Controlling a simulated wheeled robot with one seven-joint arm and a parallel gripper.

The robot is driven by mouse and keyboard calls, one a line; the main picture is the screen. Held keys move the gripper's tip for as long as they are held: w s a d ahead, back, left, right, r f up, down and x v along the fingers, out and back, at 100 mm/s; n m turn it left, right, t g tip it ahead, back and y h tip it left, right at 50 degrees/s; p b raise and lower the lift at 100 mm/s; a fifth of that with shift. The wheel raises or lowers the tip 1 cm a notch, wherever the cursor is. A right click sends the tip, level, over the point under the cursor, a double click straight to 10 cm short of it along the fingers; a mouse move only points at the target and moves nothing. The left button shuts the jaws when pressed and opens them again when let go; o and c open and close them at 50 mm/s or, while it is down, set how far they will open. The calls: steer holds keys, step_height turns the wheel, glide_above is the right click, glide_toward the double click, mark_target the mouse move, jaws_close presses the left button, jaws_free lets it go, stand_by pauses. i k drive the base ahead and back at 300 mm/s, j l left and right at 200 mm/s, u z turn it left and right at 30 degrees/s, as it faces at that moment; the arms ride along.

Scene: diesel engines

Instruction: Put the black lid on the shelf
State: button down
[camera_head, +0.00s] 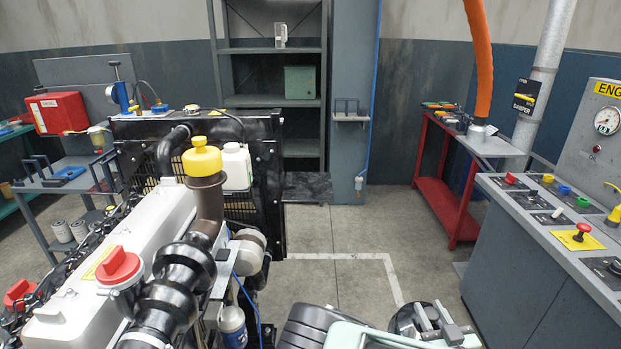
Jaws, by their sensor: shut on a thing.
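My gripper (437,326) is at the bottom of the head view, right of centre, with its pale arm below it. It is shut on a round black thing, which looks like the black lid (405,319); the fingers and the lower picture edge hide part of it. It is held in front of the floor, clear of the furniture. The tall grey shelf (271,50) stands at the back wall, left of centre. It holds a small pale object (281,35) on an upper board and a green box (299,82) on a middle board. The engine partly hides its lower left.
The engine (170,235) with its yellow cap fills the left. A control desk (545,230) stands at the right, a red bench (440,185) behind it. A small bracket shelf (350,118) is on the pillar. The floor (345,240) between is clear.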

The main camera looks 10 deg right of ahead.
mark_target(309, 185)
steer(key=i+l+u, duration=0.2)
steer(key=i+l, duration=0.5)
steer(key=i+l+u, duration=0.15)
steer(key=i+l, duration=0.5)
steer(key=l, duration=0.2)
